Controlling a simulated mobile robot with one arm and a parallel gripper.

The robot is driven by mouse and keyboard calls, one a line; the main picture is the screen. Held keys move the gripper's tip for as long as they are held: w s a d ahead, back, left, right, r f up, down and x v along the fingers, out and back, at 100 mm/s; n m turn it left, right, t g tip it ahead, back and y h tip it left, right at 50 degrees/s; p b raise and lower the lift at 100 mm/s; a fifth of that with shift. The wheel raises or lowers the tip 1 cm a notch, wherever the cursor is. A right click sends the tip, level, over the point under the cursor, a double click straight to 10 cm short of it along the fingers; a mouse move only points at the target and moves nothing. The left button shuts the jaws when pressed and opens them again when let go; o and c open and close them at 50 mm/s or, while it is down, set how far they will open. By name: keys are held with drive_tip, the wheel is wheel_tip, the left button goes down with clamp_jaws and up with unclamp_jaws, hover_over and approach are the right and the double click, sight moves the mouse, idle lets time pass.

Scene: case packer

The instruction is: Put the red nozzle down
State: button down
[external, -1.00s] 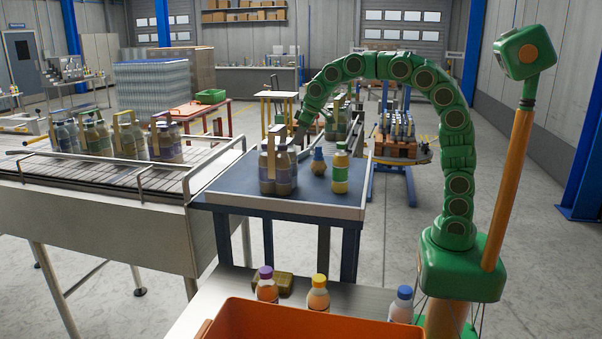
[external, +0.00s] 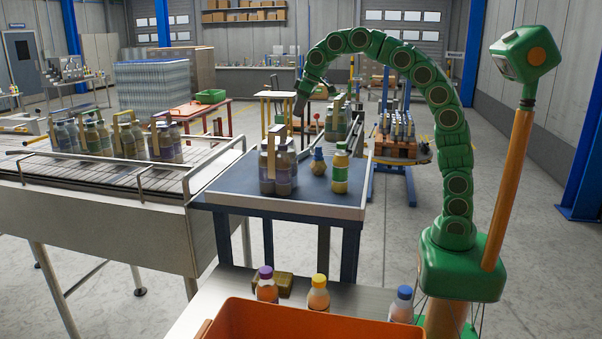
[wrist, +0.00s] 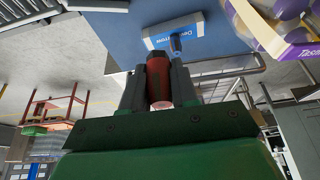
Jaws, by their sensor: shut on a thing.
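The red nozzle (wrist: 158,84) is between the two dark fingers of my gripper (wrist: 160,88) in the wrist view, and the fingers are shut on it. In the external view my gripper (external: 298,108) hangs above the far side of the blue-topped table (external: 230,187). The nozzle cannot be made out clearly there. In the wrist view a blue and white label plate (wrist: 174,31) lies on the blue surface just beyond the nozzle tip. I cannot tell whether the tip touches it.
A bottle carrier (external: 277,168), a small round blue-and-tan object (external: 318,162) and a yellow bottle (external: 340,172) stand on the table. Another carrier (external: 338,120) stands at its far right. The conveyor (external: 110,178) is at left, the orange crate (external: 305,322) in front. The table's left front is clear.

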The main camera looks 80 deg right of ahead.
drive_tip(key=shift+a+r, duration=0.25)
drive_tip(key=shift+a, duration=0.05)
drive_tip(key=s+a+n+y, duration=0.15)
drive_tip(key=s+a, duration=0.35)
drive_tip(key=a, duration=0.8)
drive_tip(key=s+a+n, duration=0.3)
drive_tip(key=s+a, duration=0.2)
drive_tip(key=a, duration=0.9)
drive_tip(key=shift+d+f, duration=0.15)
drive_tip(key=shift+f, duration=5.15)
drive_tip(key=shift+d+f, duration=0.15)
drive_tip(key=shift+f, duration=5.1)
drive_tip(key=shift+f, duration=0.1)
drive_tip(key=c, duration=0.9)
unclamp_jaws()
drive_tip(key=shift+o, duration=0.2)
